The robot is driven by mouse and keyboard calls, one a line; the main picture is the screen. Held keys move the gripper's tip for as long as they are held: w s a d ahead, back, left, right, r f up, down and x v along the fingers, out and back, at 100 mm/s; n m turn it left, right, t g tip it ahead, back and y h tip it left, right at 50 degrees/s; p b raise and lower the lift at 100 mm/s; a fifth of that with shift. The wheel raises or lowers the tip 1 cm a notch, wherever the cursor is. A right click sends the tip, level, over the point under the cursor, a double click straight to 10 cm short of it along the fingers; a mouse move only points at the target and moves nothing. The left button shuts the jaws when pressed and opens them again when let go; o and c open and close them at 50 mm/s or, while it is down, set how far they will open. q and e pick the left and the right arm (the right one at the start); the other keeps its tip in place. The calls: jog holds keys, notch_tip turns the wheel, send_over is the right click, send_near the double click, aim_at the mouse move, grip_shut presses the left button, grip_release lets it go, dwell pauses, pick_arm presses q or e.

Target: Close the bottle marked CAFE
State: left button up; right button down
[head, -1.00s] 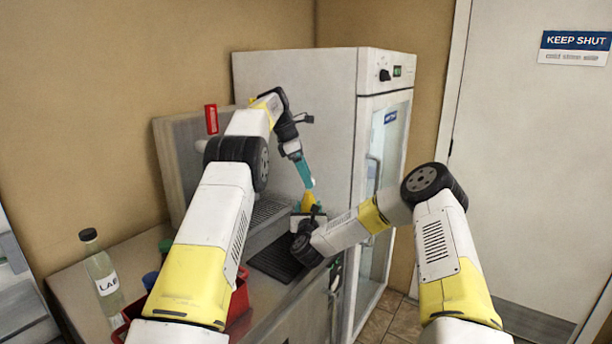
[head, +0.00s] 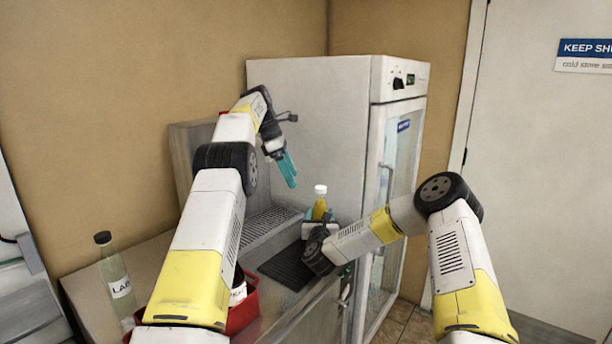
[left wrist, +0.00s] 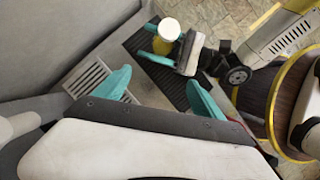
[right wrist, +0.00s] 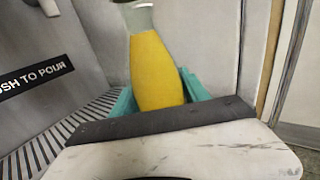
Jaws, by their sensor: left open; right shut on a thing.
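A bottle of yellow liquid (head: 320,210) stands roughly upright in my right gripper (right wrist: 158,98), which is shut on its body. A white cap (head: 320,189) sits on its top; it also shows in the left wrist view (left wrist: 170,28). The right wrist view cuts off the bottle's top, and no CAFE marking is readable. How tight the cap sits I cannot tell. My left gripper (head: 284,166) is open and empty, above and to the left of the bottle, with its two teal fingers (left wrist: 118,82) apart.
A grey dispenser with a slatted tray (head: 270,233) and a dark mat (head: 290,268) lie by the bottle. A tall fridge (head: 310,125) stands behind. A red crate (head: 245,312) holds a bottle. A clear bottle with a dark cap (head: 118,275) stands at left on the counter.

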pick_arm(q)
jog(key=shift+s+a, duration=0.15)
jog(key=shift+a, duration=2.05)
pick_arm(e)
jog(key=shift+c, duration=2.3)
grip_release()
jog(key=shift+s, duration=3.85)
